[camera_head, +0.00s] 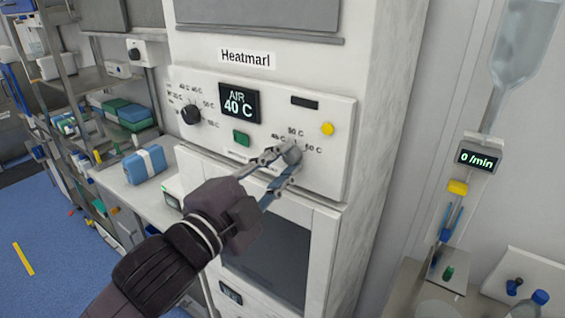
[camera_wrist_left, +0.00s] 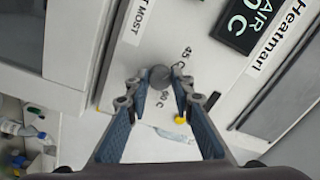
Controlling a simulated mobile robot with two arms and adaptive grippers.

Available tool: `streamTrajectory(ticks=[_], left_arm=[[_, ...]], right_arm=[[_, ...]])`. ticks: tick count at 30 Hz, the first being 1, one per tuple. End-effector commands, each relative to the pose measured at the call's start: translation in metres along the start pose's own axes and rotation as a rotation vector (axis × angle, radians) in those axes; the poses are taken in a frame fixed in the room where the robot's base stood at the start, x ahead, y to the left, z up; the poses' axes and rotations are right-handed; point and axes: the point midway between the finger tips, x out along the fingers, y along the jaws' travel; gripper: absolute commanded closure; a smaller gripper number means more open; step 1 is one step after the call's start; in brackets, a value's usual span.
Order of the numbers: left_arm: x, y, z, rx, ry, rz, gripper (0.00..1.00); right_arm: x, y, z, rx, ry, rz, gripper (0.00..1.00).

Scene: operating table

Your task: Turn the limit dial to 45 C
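The limit dial (camera_head: 291,152) is a small round grey knob at the lower right of the warmer's white panel (camera_head: 335,150). Marks around it read 45 C at its left, 50 C above and 60 C at its right; its pointer is too small to read. My left gripper (camera_head: 281,160) is at this dial, with its fingertips on either side. In the left wrist view the dial (camera_wrist_left: 160,77) shows between the fingertips, with narrow gaps, so the fingers look open; contact is not clear. My right gripper is not in view.
A black dial (camera_head: 190,113) sits at the panel's left. The display (camera_head: 239,102) reads AIR 40 C. An infusion stand (camera_head: 455,190) stands at right; a shelf (camera_head: 90,90) stands at left.

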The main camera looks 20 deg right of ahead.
Motion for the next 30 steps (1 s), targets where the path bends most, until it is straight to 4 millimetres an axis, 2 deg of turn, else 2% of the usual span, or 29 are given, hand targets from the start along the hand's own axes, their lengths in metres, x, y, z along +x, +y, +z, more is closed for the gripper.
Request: streamTrajectory(ticks=[1,5,14,17,24,30], left_arm=[[0.0,0.001,0.001,-0.001,-0.002,0.002,0.73],[0.0,0.001,0.001,-0.001,-0.001,0.001,0.61],[-0.002,0.001,0.0,0.001,0.0,0.001,0.61],[-0.011,0.0,0.001,0.001,0.0,0.001,0.61],[-0.048,0.001,0.001,0.0,-0.001,0.002,0.61],[-0.07,0.001,0.002,0.0,-0.002,0.002,0.61]], right_arm=[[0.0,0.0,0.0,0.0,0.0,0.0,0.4],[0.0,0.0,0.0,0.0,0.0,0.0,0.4],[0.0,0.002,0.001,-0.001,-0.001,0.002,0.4],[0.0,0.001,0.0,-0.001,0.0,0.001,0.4],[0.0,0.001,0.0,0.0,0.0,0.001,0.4],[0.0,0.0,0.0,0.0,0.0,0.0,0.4]])
